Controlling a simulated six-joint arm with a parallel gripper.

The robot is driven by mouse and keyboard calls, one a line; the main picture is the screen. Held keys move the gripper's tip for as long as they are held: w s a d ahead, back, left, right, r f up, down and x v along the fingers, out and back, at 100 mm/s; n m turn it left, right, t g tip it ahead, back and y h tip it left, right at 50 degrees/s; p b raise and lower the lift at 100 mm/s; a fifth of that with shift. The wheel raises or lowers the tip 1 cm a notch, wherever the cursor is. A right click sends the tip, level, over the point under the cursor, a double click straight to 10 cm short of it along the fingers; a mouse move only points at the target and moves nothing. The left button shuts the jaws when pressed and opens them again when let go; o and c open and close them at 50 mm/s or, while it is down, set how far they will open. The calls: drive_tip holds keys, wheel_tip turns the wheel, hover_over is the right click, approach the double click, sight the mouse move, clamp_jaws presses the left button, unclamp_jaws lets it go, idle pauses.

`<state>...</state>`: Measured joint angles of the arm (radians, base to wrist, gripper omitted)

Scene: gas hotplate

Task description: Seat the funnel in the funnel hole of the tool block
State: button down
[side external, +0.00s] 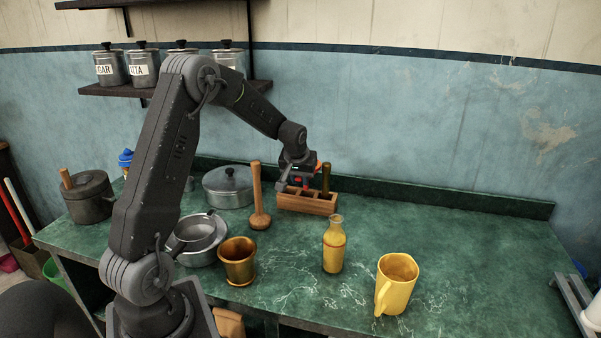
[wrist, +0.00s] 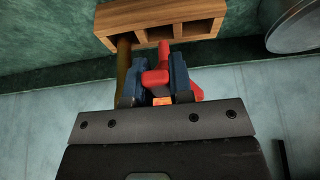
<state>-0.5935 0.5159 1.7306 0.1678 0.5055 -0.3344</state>
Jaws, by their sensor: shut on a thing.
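The wooden tool block (side external: 308,203) stands at the back of the green counter. In the wrist view the block (wrist: 150,14) is at the top, with openings along its near side. My gripper (side external: 302,181) is at the block, just above it in the side view. In the wrist view my gripper (wrist: 153,88) is shut on a red piece, which I take to be the funnel (wrist: 156,77). Its narrow stem points at the block's middle opening. I cannot tell whether the stem tip is inside it. The fingers hide part of the funnel.
A dark brown rod (wrist: 124,65) stands in the block's left opening in the wrist view, close beside my finger. A wooden masher (side external: 259,205) stands left of the block. A yellow bottle (side external: 334,246) and yellow mug (side external: 397,283) are in front. The counter right of the block is clear.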

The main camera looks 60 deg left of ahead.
drive_tip(key=shift+f, duration=0.1)
drive_tip(key=shift+f, duration=2.25)
drive_tip(key=shift+f, duration=0.65)
drive_tip(key=c, duration=0.9)
unclamp_jaws()
drive_tip(key=shift+c, duration=0.2)
drive_tip(key=v, duration=1.4)
drive_tip(key=s+d+r+m+t+h, duration=0.1)
drive_tip(key=s+d+r+m, duration=0.2)
drive_tip(key=d, duration=0.4)
drive_tip(key=s+d+r+m, duration=0.1)
drive_tip(key=s+d+r, duration=0.25)
drive_tip(key=d, duration=0.35)
drive_tip(key=s+d+r+m+t+h, duration=0.1)
drive_tip(key=s+d+m, duration=0.4)
drive_tip(key=s+d, duration=0.7)
drive_tip(key=shift+s+d+r+h, duration=0.3)
drive_tip(key=shift+s+h, duration=0.4)
drive_tip(key=shift+s, duration=0.1)
